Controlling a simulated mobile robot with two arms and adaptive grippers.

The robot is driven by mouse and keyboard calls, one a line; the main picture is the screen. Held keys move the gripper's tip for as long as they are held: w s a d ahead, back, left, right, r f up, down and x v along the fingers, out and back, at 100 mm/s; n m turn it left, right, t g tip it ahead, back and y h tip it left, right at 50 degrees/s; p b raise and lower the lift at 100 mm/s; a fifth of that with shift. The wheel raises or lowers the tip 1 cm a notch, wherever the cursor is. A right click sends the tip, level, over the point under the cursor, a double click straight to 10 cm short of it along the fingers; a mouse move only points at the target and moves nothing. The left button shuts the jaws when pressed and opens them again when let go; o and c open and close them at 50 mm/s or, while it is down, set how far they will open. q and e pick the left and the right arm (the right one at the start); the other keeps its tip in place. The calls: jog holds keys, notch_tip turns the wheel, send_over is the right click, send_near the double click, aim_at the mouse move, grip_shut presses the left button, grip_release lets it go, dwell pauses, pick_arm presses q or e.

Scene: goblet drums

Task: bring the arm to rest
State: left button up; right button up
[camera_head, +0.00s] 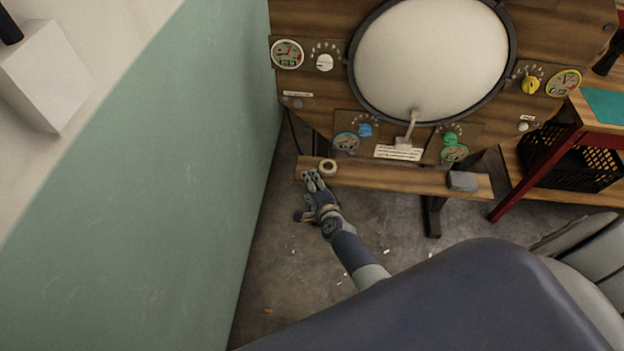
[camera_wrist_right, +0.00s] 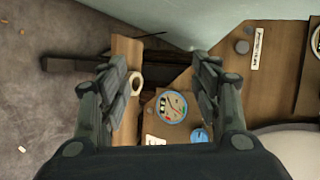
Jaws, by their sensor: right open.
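My right gripper (camera_head: 312,180) is over the left end of a narrow wooden ledge (camera_head: 395,177) below the board in the head view. In the right wrist view its two fingers (camera_wrist_right: 163,68) are spread apart with nothing held between them. A roll of tape (camera_head: 328,166) lies on the ledge beside the fingers; it also shows between them in the right wrist view (camera_wrist_right: 135,83), closer to the left finger. Whether the fingers touch the ledge cannot be told. My left gripper is not in view.
A wooden board carries a large round pale drum skin (camera_head: 432,55), dials and coloured knobs (camera_head: 365,130). A grey block (camera_head: 462,181) lies on the ledge's right end. A black crate (camera_head: 570,160) stands at right. A green wall (camera_head: 170,190) closes the left; concrete floor (camera_head: 285,275) lies below.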

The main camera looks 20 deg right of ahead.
dwell(0.4)
jog(key=s+a+f+n+g+y, duration=0.25)
jog(key=s+f+n, duration=0.45)
jog(key=s+f, duration=0.55)
jog(key=s+f+n+g, duration=0.3)
jog(key=s+f+n, duration=0.1)
jog(key=s, duration=0.8)
jog(key=s+d+f+n+g, duration=0.1)
jog(key=s+f+n+g, duration=0.2)
jog(key=s, duration=1)
jog(key=s+f+n+g+h, duration=0.1)
jog(key=s+f+n+g, duration=0.2)
jog(key=s+f+n, duration=0.4)
jog(key=s+n, duration=0.1)
jog(key=s, duration=0.5)
jog(key=shift+d, duration=0.4)
